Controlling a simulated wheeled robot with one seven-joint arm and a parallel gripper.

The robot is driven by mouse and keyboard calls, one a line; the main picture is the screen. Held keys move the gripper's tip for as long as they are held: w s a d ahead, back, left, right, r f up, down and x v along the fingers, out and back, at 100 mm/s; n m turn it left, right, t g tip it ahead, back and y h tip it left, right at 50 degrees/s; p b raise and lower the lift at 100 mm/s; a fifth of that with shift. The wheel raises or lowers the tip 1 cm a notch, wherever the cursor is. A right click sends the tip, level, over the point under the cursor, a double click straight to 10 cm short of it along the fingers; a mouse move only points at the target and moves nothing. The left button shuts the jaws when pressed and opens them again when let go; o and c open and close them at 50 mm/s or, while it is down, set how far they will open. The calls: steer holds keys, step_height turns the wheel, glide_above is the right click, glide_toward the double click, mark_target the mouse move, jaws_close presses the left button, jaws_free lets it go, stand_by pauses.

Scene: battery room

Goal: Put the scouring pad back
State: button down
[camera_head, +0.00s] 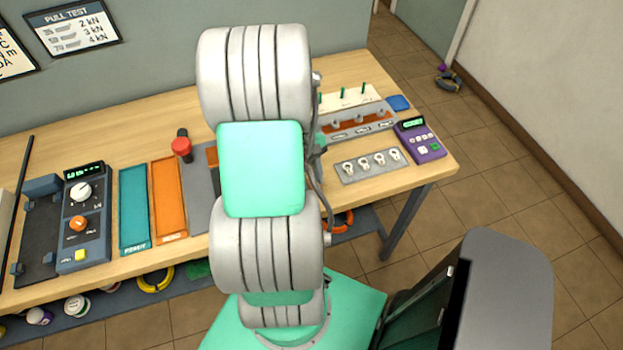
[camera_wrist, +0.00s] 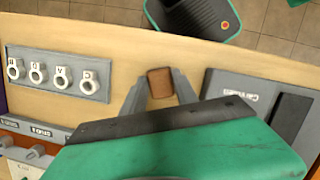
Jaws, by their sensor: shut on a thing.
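The scouring pad (camera_wrist: 160,82) is a small brown block in the wrist view. My gripper (camera_wrist: 160,88) is shut on it, with one grey finger on each side. It is over the bare wood near the bench's front edge, between the ring panel and a grey box. I cannot tell how high the pad is above the wood. The grey box (camera_wrist: 235,87) has lettering too blurred to read and a dark recess (camera_wrist: 290,125). In the head view my arm hides the gripper and the pad.
The ring panel (camera_head: 368,166) is on the wooden bench (camera_head: 330,203), with a purple meter (camera_head: 420,138) to its right. Left of my arm are an orange tray (camera_head: 168,195), a teal tray (camera_head: 134,205) and a red knob (camera_head: 182,148). A lower shelf (camera_head: 120,306) holds several rolls.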

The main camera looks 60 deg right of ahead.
steer(key=c, duration=0.9)
jaws_free()
steer(key=shift+c, duration=0.2)
steer(key=v, duration=1.2)
steer(key=w+a+r+n+t+h, duration=0.2)
steer(key=w+a+r, duration=0.1)
steer(key=w+a, duration=0.5)
steer(key=w+a+r+n+t, duration=0.1)
steer(key=w+a, duration=0.3)
steer(key=a, duration=0.8)
steer(key=w+a+r+n+t, duration=0.1)
steer(key=w+a+t, duration=0.3)
steer(key=a, duration=0.9)
steer(key=shift+r+n+y+b, duration=0.3)
steer(key=shift+r+y+b, duration=0.1)
steer(key=shift+r, duration=0.4)
